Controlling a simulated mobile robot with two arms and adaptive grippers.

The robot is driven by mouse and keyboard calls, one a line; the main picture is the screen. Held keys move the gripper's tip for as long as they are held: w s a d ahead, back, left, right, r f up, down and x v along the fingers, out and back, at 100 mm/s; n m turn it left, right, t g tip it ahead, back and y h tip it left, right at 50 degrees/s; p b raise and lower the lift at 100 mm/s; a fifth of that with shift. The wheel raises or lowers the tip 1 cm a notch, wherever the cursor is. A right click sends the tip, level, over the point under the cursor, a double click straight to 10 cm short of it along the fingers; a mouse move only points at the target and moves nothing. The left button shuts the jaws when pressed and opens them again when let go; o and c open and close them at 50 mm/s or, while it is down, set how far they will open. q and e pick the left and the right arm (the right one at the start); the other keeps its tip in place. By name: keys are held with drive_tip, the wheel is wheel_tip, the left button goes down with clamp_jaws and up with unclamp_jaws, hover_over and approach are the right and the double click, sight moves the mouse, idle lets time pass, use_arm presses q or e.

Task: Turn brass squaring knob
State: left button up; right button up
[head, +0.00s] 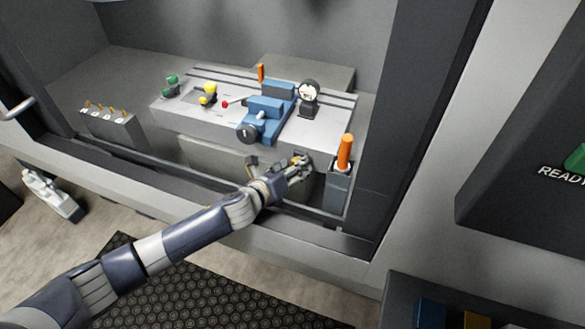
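My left arm reaches in from the lower left across the booth's front sill. Its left gripper (296,171) is at the front face of the grey machine bed (205,122), below the blue vise (268,108). A small brass-coloured part (297,160), possibly the squaring knob, shows right at the fingers. The fingers partly cover it, and I cannot tell whether they touch it or how far apart they are. My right gripper is not in view.
An orange-handled tool (345,152) stands in a grey holder (337,188) close to the right of my gripper. A dial gauge (309,93) stands on the bed. A grey box (112,128) with several brass toggles sits at left. The booth sill (150,176) runs beneath my arm.

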use_arm(q)
wheel_tip(320, 180, up, 10)
idle(0.4)
drive_tip(key=shift+f, duration=0.1)
